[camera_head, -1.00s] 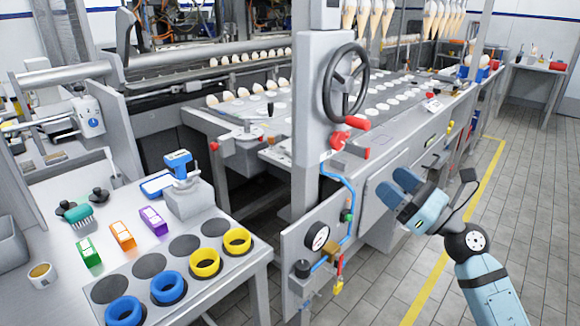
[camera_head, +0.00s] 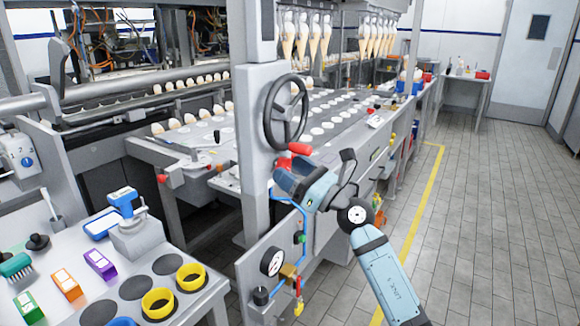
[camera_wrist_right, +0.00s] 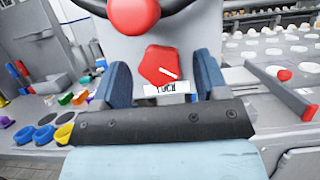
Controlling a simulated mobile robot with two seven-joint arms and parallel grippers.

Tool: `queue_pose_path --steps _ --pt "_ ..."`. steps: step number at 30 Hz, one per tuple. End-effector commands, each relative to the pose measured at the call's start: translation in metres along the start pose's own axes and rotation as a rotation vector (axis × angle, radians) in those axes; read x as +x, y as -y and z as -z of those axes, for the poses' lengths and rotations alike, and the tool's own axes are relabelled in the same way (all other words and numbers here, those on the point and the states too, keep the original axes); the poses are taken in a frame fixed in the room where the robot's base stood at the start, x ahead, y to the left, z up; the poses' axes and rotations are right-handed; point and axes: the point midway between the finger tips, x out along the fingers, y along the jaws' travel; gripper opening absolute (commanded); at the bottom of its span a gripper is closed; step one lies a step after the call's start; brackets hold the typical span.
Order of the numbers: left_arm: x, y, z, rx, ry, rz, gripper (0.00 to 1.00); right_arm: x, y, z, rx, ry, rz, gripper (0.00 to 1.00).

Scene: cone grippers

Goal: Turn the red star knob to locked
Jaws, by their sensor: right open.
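The red star knob (camera_wrist_right: 155,62) is on the grey upright panel, between my fingers in the right wrist view. A white line on it slants down to the right. A white label (camera_wrist_right: 167,88) below it reads something like "LOCK", partly hidden. My right gripper (camera_wrist_right: 162,78) is open, one finger on each side of the knob. I cannot tell whether they touch it. In the head view my right gripper (camera_head: 291,178) is at the panel and the knob (camera_head: 282,163) shows only in part behind it. My left gripper is not in view.
A dark handwheel (camera_head: 286,112) with a red handle (camera_head: 300,148) is just above the knob. A table (camera_head: 205,312) with rings and coloured blocks stands at left. The tiled floor at right is clear.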

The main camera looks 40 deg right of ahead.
Motion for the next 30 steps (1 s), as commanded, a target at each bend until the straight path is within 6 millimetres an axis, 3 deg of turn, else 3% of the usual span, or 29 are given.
queue_pose_path --steps 11,17,18,30 --pt "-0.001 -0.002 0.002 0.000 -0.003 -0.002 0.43 0.007 -0.001 0.000 0.000 0.000 -0.001 0.67" --pt "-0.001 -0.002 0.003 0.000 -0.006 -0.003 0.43 0.006 0.000 0.000 0.000 0.000 -0.001 0.24" --pt "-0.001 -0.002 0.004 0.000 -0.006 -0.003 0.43 0.006 0.000 0.000 0.000 0.000 -0.001 0.21" --pt "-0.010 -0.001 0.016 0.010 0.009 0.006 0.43 0.008 -0.001 -0.005 0.071 -0.002 0.028 0.21"
